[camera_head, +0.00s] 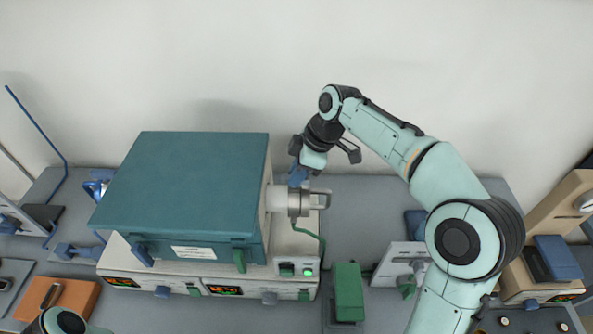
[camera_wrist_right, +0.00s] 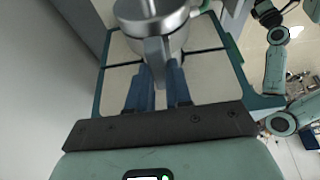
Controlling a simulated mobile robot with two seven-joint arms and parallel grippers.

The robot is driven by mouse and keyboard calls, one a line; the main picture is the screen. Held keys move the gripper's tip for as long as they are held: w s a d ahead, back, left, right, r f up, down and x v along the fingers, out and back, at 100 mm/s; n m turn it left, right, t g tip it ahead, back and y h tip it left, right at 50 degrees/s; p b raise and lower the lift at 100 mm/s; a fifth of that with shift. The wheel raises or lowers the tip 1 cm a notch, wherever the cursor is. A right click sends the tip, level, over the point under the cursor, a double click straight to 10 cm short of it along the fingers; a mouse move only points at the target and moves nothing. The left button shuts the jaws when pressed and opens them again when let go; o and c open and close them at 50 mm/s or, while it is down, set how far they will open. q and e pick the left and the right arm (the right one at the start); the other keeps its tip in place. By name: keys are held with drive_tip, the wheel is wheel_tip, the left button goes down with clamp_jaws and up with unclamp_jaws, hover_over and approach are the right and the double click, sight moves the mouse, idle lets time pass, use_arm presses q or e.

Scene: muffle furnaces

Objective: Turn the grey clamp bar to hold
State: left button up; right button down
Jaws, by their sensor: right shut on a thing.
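The grey clamp bar (camera_wrist_right: 156,62) sticks out from a round metal fitting (camera_wrist_right: 150,22) on the furnace's side in the right wrist view. My right gripper (camera_wrist_right: 158,85) has its two blue fingers closed on either side of this bar. In the head view the right gripper (camera_head: 298,178) reaches down from behind the metal fitting (camera_head: 299,201), which sits on the right side of the teal furnace (camera_head: 185,185). The bar is hard to tell apart there. Part of my left arm (camera_head: 62,321) shows at the bottom left; a small, dark left gripper (camera_wrist_right: 266,14) appears in the right wrist view.
The furnace stands on a white control base (camera_head: 205,277) with lit displays. A green cable (camera_head: 318,240) runs beside the fitting. A green block (camera_head: 348,290) and a white bracket (camera_head: 395,262) stand to the right. Bare grey bench (camera_head: 355,208) lies between the fitting and my right arm.

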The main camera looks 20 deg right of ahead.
drive_tip(key=c, duration=1)
unclamp_jaws()
drive_tip(key=shift+c, duration=0.2)
drive_tip(key=v, duration=0.5)
drive_tip(key=shift+p, duration=0.35)
use_arm(q)
drive_tip(key=shift+s+f+b, duration=0.35)
drive_tip(key=shift+f+b, duration=0.05)
drive_tip(key=shift+b, duration=0.25)
use_arm(e)
drive_tip(key=s+d, duration=0.5)
drive_tip(key=d, duration=0.6)
use_arm(q)
drive_tip(key=shift+s, duration=0.1)
use_arm(e)
drive_tip(key=shift+s, duration=0.1)
